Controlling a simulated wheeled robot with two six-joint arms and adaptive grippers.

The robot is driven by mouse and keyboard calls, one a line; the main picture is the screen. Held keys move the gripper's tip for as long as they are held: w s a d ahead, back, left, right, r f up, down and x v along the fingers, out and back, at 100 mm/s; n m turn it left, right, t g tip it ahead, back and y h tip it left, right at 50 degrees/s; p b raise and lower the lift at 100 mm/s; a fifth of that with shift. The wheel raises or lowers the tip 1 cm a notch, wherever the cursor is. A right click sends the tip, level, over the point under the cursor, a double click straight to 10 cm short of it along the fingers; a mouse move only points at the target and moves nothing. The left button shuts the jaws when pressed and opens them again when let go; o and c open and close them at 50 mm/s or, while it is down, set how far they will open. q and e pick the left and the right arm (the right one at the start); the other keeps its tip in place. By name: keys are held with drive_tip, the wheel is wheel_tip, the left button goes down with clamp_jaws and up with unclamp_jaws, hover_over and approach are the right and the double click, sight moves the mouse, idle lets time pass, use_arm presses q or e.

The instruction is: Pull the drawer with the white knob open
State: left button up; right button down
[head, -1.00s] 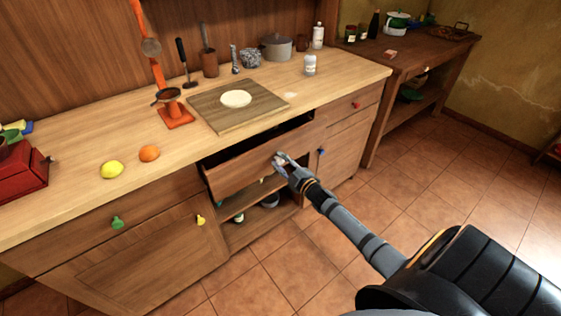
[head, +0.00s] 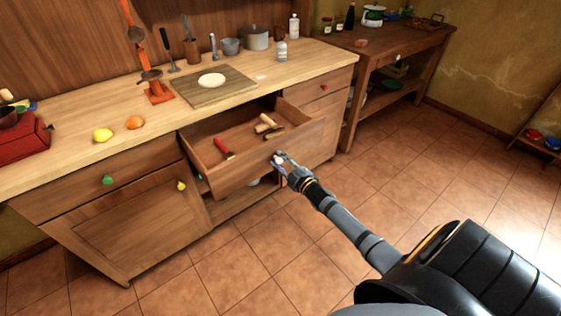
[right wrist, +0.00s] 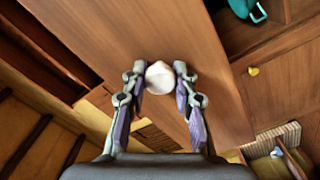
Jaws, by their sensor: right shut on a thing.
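The drawer (head: 246,170) in the middle of the counter stands well open. Inside it lie a red-handled tool (head: 223,149) and some wooden-handled things (head: 268,126). My right gripper (head: 281,158) is at the drawer's front face. In the head view the gripper mostly hides the knob. My left gripper is not in view.
A cutting board (head: 214,87) with a pale disc, a lemon (head: 103,135) and an orange (head: 135,122) are on the counter. A cupboard door with a yellow knob (head: 181,186) is left of the drawer. The tiled floor (head: 225,262) in front is clear.

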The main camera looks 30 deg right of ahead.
drive_tip(key=c, duration=1)
unclamp_jaws()
drive_tip(key=shift+c, duration=0.2)
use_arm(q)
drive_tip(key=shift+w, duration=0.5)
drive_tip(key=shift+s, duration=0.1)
use_arm(e)
drive_tip(key=s, duration=1.2)
drive_tip(key=shift+d, duration=0.45)
drive_tip(key=shift+f, duration=0.1)
